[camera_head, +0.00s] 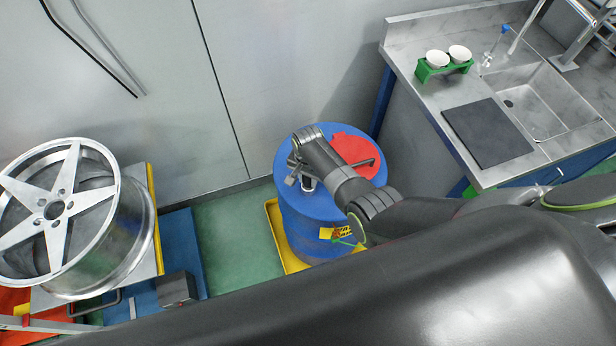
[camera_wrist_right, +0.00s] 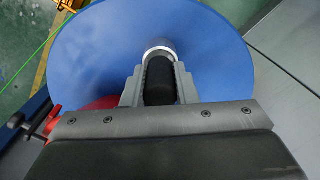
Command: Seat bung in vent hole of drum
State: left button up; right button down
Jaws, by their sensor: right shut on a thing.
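The blue drum (camera_head: 300,222) stands upright in the middle of the head view, and its round blue top (camera_wrist_right: 95,55) fills much of the right wrist view. My right gripper (camera_head: 303,180) is over the left part of the drum top. In the right wrist view its two fingers (camera_wrist_right: 160,80) are shut on the black cylindrical bung (camera_wrist_right: 160,82). A silver ring (camera_wrist_right: 159,48) shows at the far end of the bung, at the drum top. The vent hole itself is hidden, and I cannot tell whether the bung is inside it. My left gripper is not in view.
A red piece (camera_head: 352,150) lies on the drum top beside my arm. The drum stands on a yellow tray (camera_head: 274,215). A silver spoked wheel (camera_head: 65,215) is at left. A metal sink counter (camera_head: 420,72) with a green cup rack (camera_head: 440,70) is at upper right.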

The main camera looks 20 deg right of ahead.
jog(key=shift+f+b, duration=0.8)
jog(key=shift+f, duration=0.1)
jog(key=c, duration=1.1)
grip_release()
jog(key=shift+o, duration=0.2)
jog(key=shift+r, duration=0.1)
jog(key=shift+r, duration=0.45)
notch_tip(320, 180, up, 16)
jog(key=p, duration=0.1)
jog(key=shift+r, duration=0.2)
